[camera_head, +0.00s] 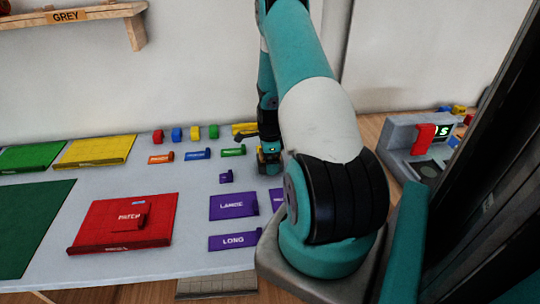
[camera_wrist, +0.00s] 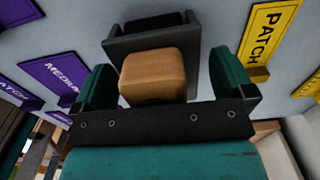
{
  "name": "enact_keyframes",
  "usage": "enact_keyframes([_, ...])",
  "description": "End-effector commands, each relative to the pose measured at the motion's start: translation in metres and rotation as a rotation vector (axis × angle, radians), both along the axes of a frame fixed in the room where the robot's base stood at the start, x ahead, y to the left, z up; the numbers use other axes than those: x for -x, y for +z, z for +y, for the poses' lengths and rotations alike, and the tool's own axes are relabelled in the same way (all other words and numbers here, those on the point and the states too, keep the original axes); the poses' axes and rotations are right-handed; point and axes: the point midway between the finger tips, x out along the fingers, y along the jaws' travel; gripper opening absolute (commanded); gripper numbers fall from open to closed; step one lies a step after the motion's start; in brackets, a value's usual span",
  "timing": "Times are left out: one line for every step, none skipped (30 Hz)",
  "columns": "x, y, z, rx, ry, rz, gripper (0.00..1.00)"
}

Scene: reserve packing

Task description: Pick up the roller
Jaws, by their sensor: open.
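In the wrist view, a tan wooden block (camera_wrist: 153,76) with rounded edges sits between the two teal fingers of my gripper (camera_wrist: 165,88). A dark grey frame with a black part (camera_wrist: 152,38) lies just beyond it. These look like parts of the roller, though its full shape is hidden. My fingers are open, one on each side of the block, with a gap visible at the right. In the head view, my gripper (camera_head: 269,160) is low over the back of the grey table, and my arm hides much of that spot.
A yellow patch holder (camera_wrist: 268,38) and a purple medium holder (camera_wrist: 58,76) flank my gripper in the wrist view. Small coloured blocks (camera_head: 195,132) line the table's back. A red patch board (camera_head: 125,220) lies front left. A grey device (camera_head: 415,145) stands right.

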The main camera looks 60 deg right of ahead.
Motion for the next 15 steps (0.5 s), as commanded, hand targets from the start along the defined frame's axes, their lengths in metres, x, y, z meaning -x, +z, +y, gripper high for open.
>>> enact_keyframes([-0.0001, -0.0003, -0.0001, 0.000, 0.000, 0.000, 1.00])
enact_keyframes([-0.0001, -0.0003, -0.0002, 0.001, 0.000, -0.001, 1.00])
enact_keyframes([-0.0001, -0.0003, -0.0001, 0.000, 0.000, 0.000, 1.00])
enact_keyframes([-0.0001, -0.0002, -0.0001, 0.000, 0.000, 0.000, 1.00])
enact_keyframes([-0.0001, -0.0002, -0.0001, 0.000, 0.000, 0.000, 0.98])
enact_keyframes([-0.0001, -0.0002, -0.0001, 0.000, 0.000, 0.000, 0.89])
enact_keyframes([0.0000, -0.0001, 0.0000, 0.000, 0.000, 0.000, 0.82])
enact_keyframes([0.0000, -0.0001, 0.0000, 0.000, 0.000, 0.000, 0.75])
enact_keyframes([0.0000, 0.0000, 0.0000, 0.000, 0.000, 0.000, 0.66])
enact_keyframes([0.0000, 0.0000, 0.0000, 0.000, 0.000, 0.000, 0.59])
enact_keyframes([0.0000, 0.0000, 0.0000, 0.000, 0.000, 0.000, 0.52])
enact_keyframes([0.0000, 0.0001, 0.0000, 0.000, 0.000, 0.000, 0.51])
enact_keyframes([-0.0002, 0.0006, -0.0003, 0.001, 0.000, -0.001, 0.51])
enact_keyframes([-0.0002, 0.0006, -0.0003, 0.001, 0.000, -0.001, 0.51])
enact_keyframes([-0.0002, 0.0006, -0.0003, 0.001, 0.000, -0.001, 0.51])
